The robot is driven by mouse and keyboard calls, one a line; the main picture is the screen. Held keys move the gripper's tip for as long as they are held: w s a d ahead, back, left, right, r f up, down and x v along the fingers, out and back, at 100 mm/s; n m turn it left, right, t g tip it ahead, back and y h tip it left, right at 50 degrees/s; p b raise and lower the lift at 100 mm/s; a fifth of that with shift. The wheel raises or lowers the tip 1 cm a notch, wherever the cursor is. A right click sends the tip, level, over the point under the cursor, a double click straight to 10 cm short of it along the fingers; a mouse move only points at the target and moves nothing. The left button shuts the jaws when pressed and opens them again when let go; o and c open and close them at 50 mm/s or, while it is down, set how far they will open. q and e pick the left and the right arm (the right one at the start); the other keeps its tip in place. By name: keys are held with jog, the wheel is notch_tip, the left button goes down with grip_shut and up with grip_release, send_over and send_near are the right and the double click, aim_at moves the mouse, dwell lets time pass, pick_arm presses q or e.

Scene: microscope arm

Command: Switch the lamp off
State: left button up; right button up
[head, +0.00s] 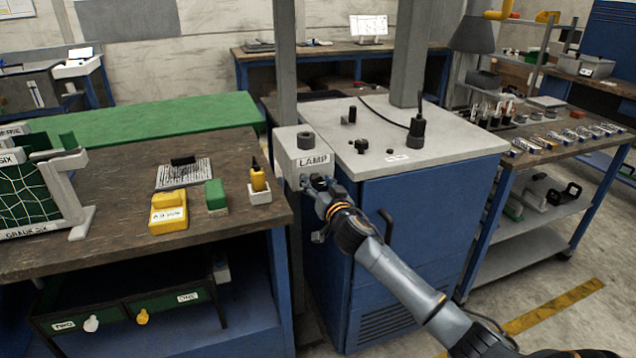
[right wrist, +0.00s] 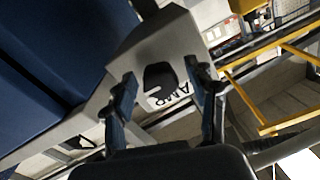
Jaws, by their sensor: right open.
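A light grey box (head: 291,160) with the label LAMP stands at the left front corner of the grey-topped blue cabinet. My right gripper (head: 312,184) is at the front face of the box, just under the label. In the right wrist view its fingers (right wrist: 165,88) are open, one on each side of the dark knob; I cannot tell if they touch it. My left gripper is not in view.
The grey cabinet top (head: 440,143) holds several small dark knobs and a black upright part. A wooden bench (head: 110,190) stands left with a yellow block (head: 168,214) and a green block (head: 215,195). A grey cone-shaped shade (head: 475,33) hangs at upper right.

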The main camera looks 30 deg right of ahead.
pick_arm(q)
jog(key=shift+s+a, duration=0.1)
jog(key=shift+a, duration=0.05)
pick_arm(e)
jog(key=shift+c, duration=1.4)
jog(key=c, duration=0.9)
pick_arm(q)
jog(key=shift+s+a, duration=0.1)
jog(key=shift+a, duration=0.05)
